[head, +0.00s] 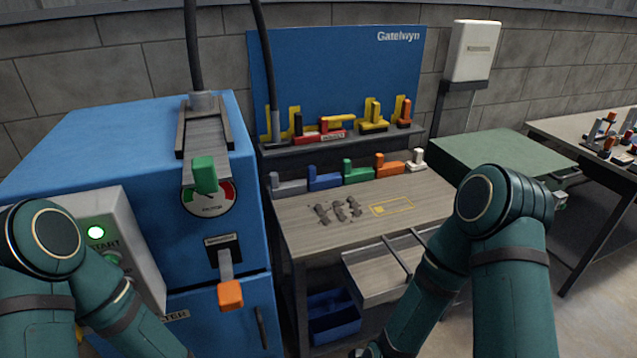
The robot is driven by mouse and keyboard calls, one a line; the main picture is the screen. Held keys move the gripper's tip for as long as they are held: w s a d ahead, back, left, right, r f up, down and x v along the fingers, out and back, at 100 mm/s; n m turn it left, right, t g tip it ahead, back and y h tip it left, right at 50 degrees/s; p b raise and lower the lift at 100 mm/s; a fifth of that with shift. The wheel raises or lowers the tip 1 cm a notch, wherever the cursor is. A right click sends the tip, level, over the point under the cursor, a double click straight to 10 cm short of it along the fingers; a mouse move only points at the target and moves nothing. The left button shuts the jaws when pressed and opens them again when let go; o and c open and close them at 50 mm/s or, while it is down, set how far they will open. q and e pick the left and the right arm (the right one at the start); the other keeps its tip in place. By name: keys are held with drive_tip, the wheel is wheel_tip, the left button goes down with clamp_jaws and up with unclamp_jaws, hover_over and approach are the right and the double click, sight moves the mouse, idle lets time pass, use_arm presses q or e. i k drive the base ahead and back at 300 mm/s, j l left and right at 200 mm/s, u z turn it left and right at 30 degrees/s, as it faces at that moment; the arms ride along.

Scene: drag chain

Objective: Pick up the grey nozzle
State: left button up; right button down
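The grey nozzle (288,184) looks to be the grey L-shaped piece at the left end of a row along the back of the wooden workbench (310,230). It has a low body and a short upright part at its left. Beside it stand similar pieces in blue (323,179), green (356,173), orange (389,165) and white (416,161). Neither gripper shows. My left arm runs out of the bottom left of the picture, and my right arm runs out of the bottom edge, right of the middle.
A blue machine (110,140) with green and orange handles stands left of the bench. A dark shelf (345,142) behind the row holds yellow, red and black pieces. Several small dark parts (338,210) lie on the bench near a yellow outline. A blue bin (333,315) sits below.

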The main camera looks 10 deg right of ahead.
sight(276, 142)
drive_tip(key=i+l+z, duration=0.1)
drive_tip(key=l+z, duration=0.3)
drive_tip(key=i+z, duration=0.3)
drive_tip(key=i+j+z, duration=0.1)
drive_tip(key=i+z, duration=0.15)
drive_tip(key=i, duration=0.05)
